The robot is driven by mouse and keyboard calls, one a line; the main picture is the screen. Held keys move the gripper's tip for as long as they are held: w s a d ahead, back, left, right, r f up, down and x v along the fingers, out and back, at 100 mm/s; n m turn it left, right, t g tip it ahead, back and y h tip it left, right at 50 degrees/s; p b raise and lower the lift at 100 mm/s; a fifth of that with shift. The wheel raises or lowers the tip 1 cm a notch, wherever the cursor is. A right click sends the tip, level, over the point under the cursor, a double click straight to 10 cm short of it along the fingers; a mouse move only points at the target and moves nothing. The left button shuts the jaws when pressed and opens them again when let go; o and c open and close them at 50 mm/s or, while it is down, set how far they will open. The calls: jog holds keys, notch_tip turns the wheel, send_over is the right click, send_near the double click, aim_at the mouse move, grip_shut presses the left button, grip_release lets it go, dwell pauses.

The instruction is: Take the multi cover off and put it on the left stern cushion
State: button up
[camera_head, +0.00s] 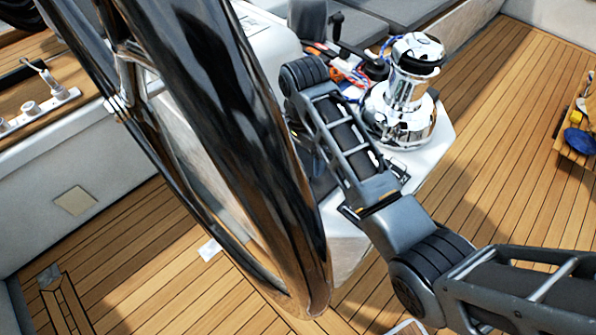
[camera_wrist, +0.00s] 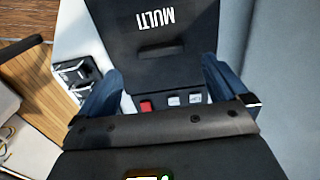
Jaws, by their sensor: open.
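The dark multi cover (camera_wrist: 150,45), with white "MULTI" lettering upside down, lies in front of my gripper in the wrist view. My gripper (camera_wrist: 162,72) is open, with one blue finger at each side of the cover's near part. I cannot tell whether the fingers touch it. A red button and two grey ones show just below the cover's near edge. In the head view the cover and my gripper's fingers are hidden, with the steering wheel in front of that area. Grey cushions (camera_head: 408,12) show at the top; I cannot tell which is the left stern cushion.
The large dark steering wheel (camera_head: 225,130) crosses the head view close to my arm. A chrome winch (camera_head: 405,95) stands on the white console, with coloured ropes (camera_head: 350,75) beside it. The wooden deck (camera_head: 500,130) is open at right. A wooden table edge (camera_head: 575,150) stands far right.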

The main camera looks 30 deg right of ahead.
aim_at(301, 170)
jog(key=shift+a+f+p, duration=0.15)
jog(key=shift+f+p, duration=0.15)
jog(key=shift+f, duration=2.35)
jog(key=c, duration=1.2)
